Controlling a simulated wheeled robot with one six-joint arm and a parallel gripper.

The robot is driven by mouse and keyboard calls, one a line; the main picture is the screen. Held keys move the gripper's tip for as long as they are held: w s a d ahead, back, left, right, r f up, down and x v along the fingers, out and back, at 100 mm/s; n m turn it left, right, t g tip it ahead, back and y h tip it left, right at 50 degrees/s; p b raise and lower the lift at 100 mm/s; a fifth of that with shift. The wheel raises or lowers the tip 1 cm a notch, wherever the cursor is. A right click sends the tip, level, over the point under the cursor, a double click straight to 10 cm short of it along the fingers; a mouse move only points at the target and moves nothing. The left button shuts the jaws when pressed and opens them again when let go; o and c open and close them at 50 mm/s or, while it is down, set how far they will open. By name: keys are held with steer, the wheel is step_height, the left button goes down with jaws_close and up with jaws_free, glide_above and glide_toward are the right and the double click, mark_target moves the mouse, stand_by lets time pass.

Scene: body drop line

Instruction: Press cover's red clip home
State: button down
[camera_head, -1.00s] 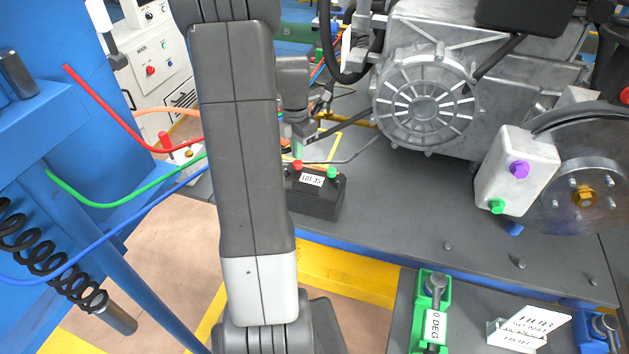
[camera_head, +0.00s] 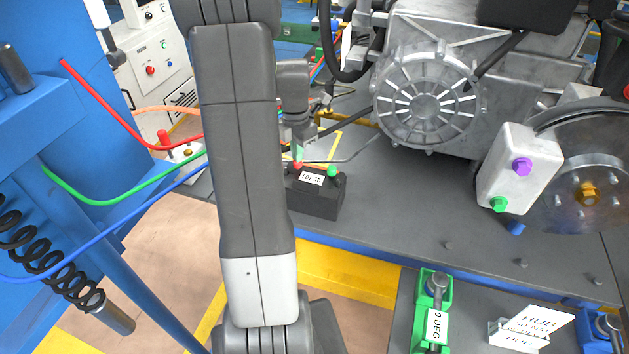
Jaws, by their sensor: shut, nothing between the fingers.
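A black box-like cover (camera_head: 317,202) with a white label (camera_head: 312,179) sits on the grey deck, just right of my arm. On its top edge are a red clip (camera_head: 298,164) at the left and a green clip (camera_head: 331,171) at the right. My gripper (camera_head: 297,152) points down right above the red clip, its fingers shut and empty. Its tips are close to the clip; I cannot tell whether they touch it. My arm hides the cover's left side. How deep the red clip sits is too small to tell.
Red, green and blue hoses hang at the left. The deck right of the cover (camera_head: 400,205) is clear.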

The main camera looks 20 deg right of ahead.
steer(key=shift+f, duration=0.45)
stand_by(0.3)
steer(key=c, duration=1.5)
jaws_free()
steer(key=shift+r, duration=0.1)
steer(key=shift+r+p, duration=2.1)
steer(key=shift+r, duration=0.85)
